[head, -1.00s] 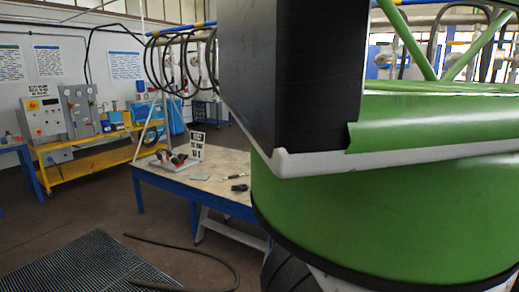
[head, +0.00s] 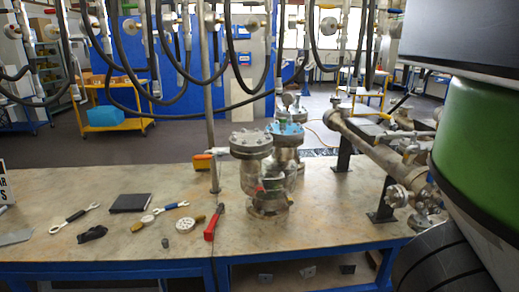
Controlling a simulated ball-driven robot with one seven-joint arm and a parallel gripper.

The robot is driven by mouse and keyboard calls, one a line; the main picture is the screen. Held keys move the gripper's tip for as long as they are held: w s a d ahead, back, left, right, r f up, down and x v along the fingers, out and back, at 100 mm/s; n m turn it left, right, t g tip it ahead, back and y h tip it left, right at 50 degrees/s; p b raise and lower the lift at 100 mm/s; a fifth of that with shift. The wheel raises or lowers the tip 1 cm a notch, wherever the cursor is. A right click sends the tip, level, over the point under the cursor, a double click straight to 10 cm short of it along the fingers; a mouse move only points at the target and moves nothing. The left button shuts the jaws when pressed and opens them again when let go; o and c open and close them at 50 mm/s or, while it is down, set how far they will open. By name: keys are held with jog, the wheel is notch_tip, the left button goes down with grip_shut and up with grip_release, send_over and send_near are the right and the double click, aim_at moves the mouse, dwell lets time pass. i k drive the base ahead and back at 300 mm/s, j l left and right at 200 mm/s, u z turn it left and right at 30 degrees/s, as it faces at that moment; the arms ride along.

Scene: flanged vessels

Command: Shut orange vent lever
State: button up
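An orange-yellow lever-like piece (head: 203,161) shows at the foot of a thin upright pole, left of the flanged vessels. It is small, and I cannot tell for certain that it is the vent lever or how it is set. A grey flanged vessel (head: 251,145) stands on the table, with a second one with a blue top (head: 286,135) close behind it on the right. My gripper is not in view.
The table (head: 120,215) holds a red-handled tool (head: 213,222), wrenches (head: 75,217), a dark flat block (head: 130,203) and small round parts. Black hoses (head: 130,60) hang above its rear. A flanged pipe (head: 380,150) runs along the right. My own body blocks the far right.

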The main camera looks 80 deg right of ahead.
aim_at(197, 157)
jog(key=z, duration=1.35)
